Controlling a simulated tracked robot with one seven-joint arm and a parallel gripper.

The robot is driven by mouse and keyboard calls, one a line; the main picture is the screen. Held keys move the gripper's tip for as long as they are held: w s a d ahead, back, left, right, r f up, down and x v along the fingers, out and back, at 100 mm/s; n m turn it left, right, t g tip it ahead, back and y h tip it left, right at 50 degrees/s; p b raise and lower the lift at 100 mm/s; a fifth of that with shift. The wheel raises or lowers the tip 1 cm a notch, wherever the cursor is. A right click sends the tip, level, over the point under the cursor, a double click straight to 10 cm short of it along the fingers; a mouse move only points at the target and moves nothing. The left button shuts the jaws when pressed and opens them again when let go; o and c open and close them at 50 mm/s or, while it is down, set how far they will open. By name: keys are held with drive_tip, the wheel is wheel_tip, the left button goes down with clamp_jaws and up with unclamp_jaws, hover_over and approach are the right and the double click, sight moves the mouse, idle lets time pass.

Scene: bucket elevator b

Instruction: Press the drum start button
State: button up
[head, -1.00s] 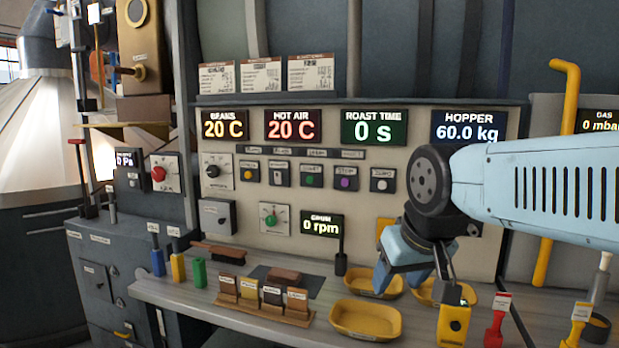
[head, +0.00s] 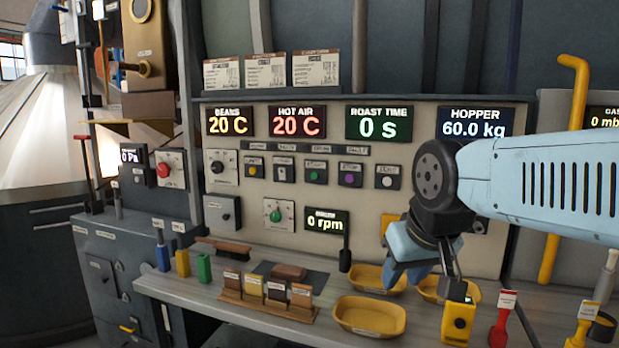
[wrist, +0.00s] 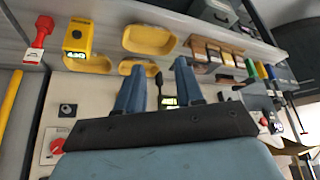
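The roaster's control panel (head: 370,230) faces me in the head view. It has a row of small buttons: yellow (head: 252,171), white (head: 284,174), green (head: 315,176), purple (head: 349,179) and pale (head: 387,182). Their labels are too small to read surely, so I cannot tell which is drum start. A green knob (head: 275,215) sits below them, beside the drum display (head: 327,219) reading 0 rpm. My gripper (head: 405,280) hangs in front of the panel's lower right, right of and below the buttons. In the wrist view its two blue fingers (wrist: 156,75) are apart with nothing between them.
A shelf (head: 290,330) below holds yellow trays (head: 370,317), a rack of sample cards (head: 265,305) and a yellow device (head: 458,320). A yellow pipe (head: 575,150) stands at right. A red knob (head: 164,170) is at left. The space before the buttons looks clear.

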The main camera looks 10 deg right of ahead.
clamp_jaws()
idle(1.4)
